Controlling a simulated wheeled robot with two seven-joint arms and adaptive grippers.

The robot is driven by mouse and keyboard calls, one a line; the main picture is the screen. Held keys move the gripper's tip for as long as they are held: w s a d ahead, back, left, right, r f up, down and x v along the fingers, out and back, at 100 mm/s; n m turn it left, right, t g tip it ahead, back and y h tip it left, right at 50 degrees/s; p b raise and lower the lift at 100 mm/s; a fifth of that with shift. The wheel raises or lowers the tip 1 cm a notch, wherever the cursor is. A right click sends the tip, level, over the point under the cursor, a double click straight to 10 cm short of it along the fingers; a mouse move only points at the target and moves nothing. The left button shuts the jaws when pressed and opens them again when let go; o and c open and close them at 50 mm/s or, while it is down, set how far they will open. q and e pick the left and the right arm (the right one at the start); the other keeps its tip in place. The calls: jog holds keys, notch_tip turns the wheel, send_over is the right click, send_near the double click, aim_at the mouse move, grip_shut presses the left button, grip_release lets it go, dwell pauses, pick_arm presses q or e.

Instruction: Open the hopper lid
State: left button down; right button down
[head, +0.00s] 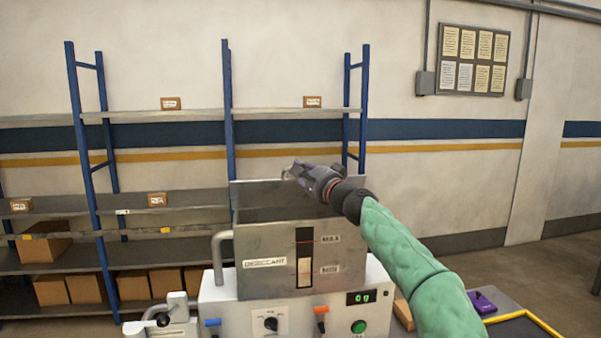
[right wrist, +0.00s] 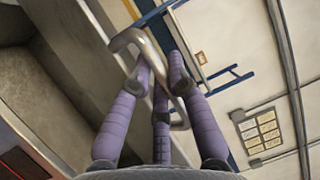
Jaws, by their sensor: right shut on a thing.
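The hopper (head: 262,280) is a grey metal box with a level window, on top of a white machine in the head view. A grey lid panel (head: 262,200) stands raised at the back of its top. My right gripper (head: 293,172) is at the upper edge of this panel. In the right wrist view its purple fingers (right wrist: 165,85) are closed around a bent metal handle (right wrist: 128,40). The hopper's open inside (right wrist: 35,95) seems to show at the left of that view. The exact lid angle is hard to tell. My left gripper is out of view.
The machine front (head: 240,318) carries a dial, coloured switches, a green button and a display. A pipe handle (head: 219,250) is on the hopper's left. Blue shelving (head: 90,160) with boxes stands behind. A purple item (head: 481,302) lies at the lower right.

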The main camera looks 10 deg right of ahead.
jog(key=shift+f, duration=0.1)
jog(key=c, duration=1.4)
grip_release()
jog(key=shift+w, duration=0.1)
jog(key=shift+s, duration=0.2)
jog(key=shift+v, duration=5.85)
jog(key=shift+f, duration=0.1)
